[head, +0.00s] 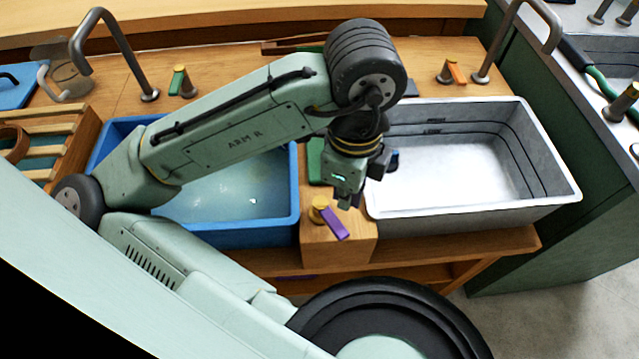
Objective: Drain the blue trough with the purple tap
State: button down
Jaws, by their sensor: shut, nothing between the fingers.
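The blue trough (292,213) stands left of centre in the head view, with cloudy bluish water in it. My arm covers its back and left parts. The purple tap (333,224) has a brass-coloured round body and a purple lever. It sits on the front of the wooden block between the two troughs, and its lever points towards the front right. My gripper (347,203) is shut and empty, pointing down just above and behind the tap. A gap between fingertips and lever cannot be made out.
A grey-white trough (475,160) stands right of the block. Taps with a green lever (178,80) and an orange lever (455,72) stand at the back beside bent spouts. A wooden rack (60,135) is at the left. A green-sided counter (540,220) stands at the right.

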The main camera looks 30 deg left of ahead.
jog(key=s+b, duration=0.1)
jog(key=s+a+b, duration=0.1)
jog(key=s+b, duration=0.1)
jog(key=s+a+b, duration=0.1)
jog(key=s, duration=0.1)
jog(key=shift+s+a+f, duration=0.2)
jog(key=shift+f, duration=0.05)
jog(key=shift+s+a+r, duration=0.1)
jog(key=shift+s+r, duration=0.1)
jog(key=shift+s, duration=0.25)
jog(key=shift+b, duration=0.3)
notch_tip(320, 180, down, 4)
jog(key=b, duration=0.4)
jog(key=shift+w, duration=0.1)
